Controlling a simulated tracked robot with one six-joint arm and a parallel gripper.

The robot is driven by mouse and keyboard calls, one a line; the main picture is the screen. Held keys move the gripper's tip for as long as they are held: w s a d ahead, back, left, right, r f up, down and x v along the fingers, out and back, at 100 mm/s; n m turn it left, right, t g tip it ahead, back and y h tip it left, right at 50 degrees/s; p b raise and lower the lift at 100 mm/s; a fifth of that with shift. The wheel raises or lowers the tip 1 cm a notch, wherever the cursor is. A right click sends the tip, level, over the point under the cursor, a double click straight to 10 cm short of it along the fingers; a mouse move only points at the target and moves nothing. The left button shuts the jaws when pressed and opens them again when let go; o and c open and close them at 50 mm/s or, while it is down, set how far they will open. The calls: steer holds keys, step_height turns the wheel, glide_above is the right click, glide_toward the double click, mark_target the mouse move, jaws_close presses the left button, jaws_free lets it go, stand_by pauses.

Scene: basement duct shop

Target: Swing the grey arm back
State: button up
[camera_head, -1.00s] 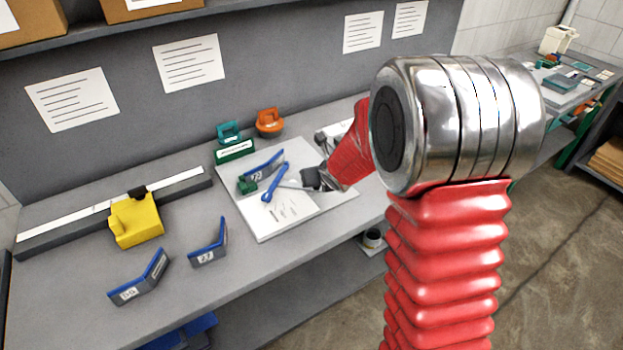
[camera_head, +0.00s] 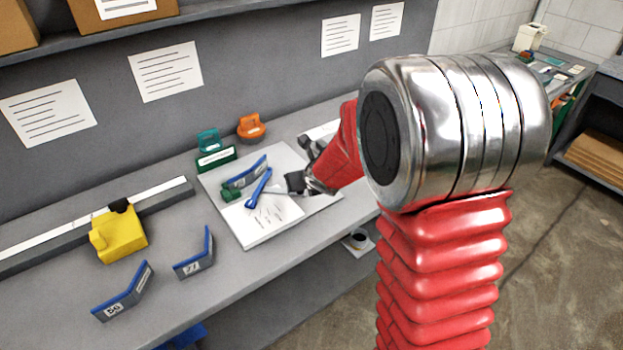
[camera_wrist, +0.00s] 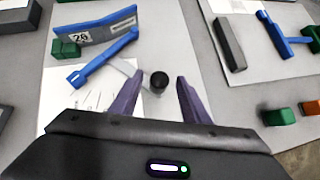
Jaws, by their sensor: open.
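A blue bar tool (camera_head: 258,188) lies on the white board, and it also shows in the wrist view (camera_wrist: 100,60). A thin light grey arm (camera_wrist: 124,68) runs from beside the blue bar toward a black knob (camera_wrist: 159,82). Whether the arm joins the bar is too small to tell. My gripper (camera_head: 290,184) is over the board at the arm's knob end. In the wrist view my gripper (camera_wrist: 153,85) has its two purple fingers apart, with the knob between their tips and no clear contact. The wrist housing hides what lies below.
A bent blue-edged plate marked 20 (camera_wrist: 108,30) and a green block (camera_wrist: 66,50) lie beside the blue bar. A yellow block (camera_head: 120,235), two bent blue plates (camera_head: 194,255) and teal and orange holders (camera_head: 251,128) stand on the bench. The bench front is fairly clear.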

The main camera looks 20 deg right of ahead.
steer(key=v, duration=1.1)
steer(key=shift+s, duration=0.25)
stand_by(1.1)
steer(key=shift+c, duration=0.5)
